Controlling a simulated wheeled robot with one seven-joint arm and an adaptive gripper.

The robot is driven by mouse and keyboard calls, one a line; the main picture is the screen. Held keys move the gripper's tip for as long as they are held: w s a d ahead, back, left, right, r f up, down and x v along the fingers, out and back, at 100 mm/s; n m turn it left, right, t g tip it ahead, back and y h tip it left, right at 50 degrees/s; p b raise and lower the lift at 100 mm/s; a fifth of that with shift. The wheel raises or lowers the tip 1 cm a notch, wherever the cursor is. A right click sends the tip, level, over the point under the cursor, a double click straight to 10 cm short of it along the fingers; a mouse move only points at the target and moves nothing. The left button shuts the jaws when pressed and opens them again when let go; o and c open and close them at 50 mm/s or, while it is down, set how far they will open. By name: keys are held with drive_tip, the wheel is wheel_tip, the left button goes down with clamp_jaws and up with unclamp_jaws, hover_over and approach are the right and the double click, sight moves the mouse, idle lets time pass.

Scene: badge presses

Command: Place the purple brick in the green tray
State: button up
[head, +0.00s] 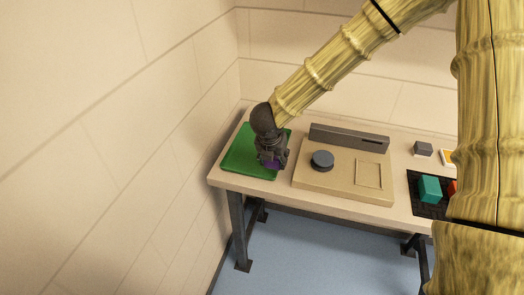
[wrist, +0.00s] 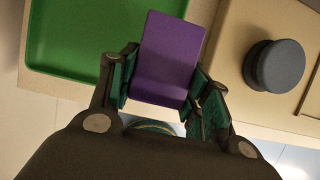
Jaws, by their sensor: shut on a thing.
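The purple brick (wrist: 168,58) is held between the fingers of my gripper (wrist: 163,85) in the wrist view. In the head view only a small purple part of the brick (head: 271,163) shows under my gripper (head: 272,160). The green tray (head: 238,158) lies at the left end of the table. In the head view my gripper is over the tray's right side. In the wrist view the brick appears to the right of the green tray (wrist: 60,45), overlapping its right edge. The height of the brick above the tray is hard to tell.
A tan press board (head: 325,185) with a dark round knob (head: 322,160) and a grey bar (head: 348,138) stands right of the tray. Further right are a dark mat (head: 418,207) with a teal block (head: 430,189), and a grey block (head: 423,149). A wall rises at the left.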

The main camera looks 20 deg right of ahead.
drive_tip(key=w, duration=0.2)
drive_tip(key=w+a+p, duration=0.1)
drive_tip(key=w, duration=0.4)
drive_tip(key=shift+a+f+p, duration=0.2)
drive_tip(key=shift+f+p, duration=0.55)
drive_tip(key=shift+f, duration=1.3)
drive_tip(key=shift+f, duration=0.1)
drive_tip(key=o, duration=1)
drive_tip(key=shift+o, duration=0.2)
drive_tip(key=b+v, duration=0.1)
drive_tip(key=v, duration=1.1)
